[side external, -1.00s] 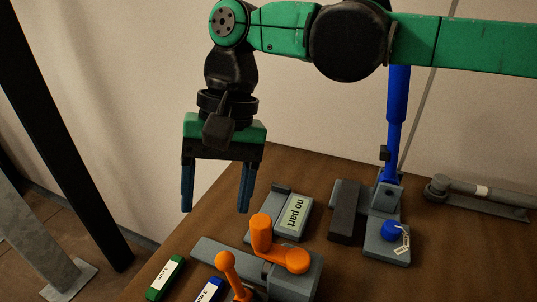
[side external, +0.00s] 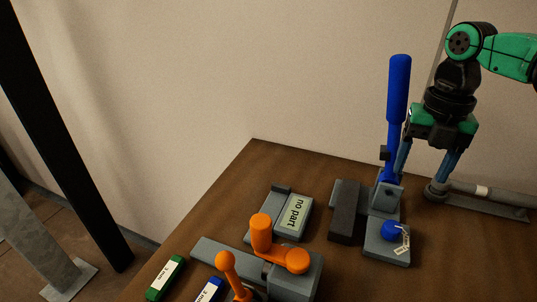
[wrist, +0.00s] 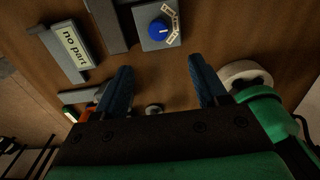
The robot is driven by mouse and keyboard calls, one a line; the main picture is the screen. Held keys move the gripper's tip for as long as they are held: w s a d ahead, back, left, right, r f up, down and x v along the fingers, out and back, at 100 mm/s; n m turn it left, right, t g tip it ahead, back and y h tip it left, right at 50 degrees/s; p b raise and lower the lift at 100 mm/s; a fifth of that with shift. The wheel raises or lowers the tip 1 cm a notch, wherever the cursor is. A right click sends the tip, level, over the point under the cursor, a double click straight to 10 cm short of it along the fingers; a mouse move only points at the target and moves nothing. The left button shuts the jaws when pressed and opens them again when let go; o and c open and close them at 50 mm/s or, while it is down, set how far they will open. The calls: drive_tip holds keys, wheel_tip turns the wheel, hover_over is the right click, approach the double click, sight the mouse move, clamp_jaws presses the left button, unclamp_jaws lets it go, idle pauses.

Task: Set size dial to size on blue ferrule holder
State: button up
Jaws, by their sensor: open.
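The blue size dial (side external: 392,230) sits on a grey block (side external: 384,250) on the table, with small white labels beside it. It also shows in the wrist view (wrist: 159,28), ahead of the fingers. The blue ferrule holder (side external: 208,291) lies at the bottom edge of the side view, partly cut off; its white label is too small to read surely. My gripper (side external: 424,180) is open and empty, with blue fingers pointing down, above and to the right of the dial. The fingers also show in the wrist view (wrist: 160,85), spread apart.
A tall blue lever (side external: 397,95) stands behind the dial. A grey "no part" block (side external: 294,214) and a dark block (side external: 346,210) lie to its left. Orange handles (side external: 290,260) and a green holder (side external: 165,278) are nearer front. A grey rail (side external: 490,200) lies far right.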

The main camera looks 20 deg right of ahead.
sight(393, 226)
wheel_tip(393, 226, down, 13)
drive_tip(key=shift+w+a+f, duration=0.1)
drive_tip(key=shift+a, duration=0.05)
drive_tip(key=shift+c, duration=0.2)
drive_tip(key=c, duration=0.7)
drive_tip(key=m, duration=0.8)
drive_tip(key=shift+m, duration=0.3)
drive_tip(key=o, duration=1)
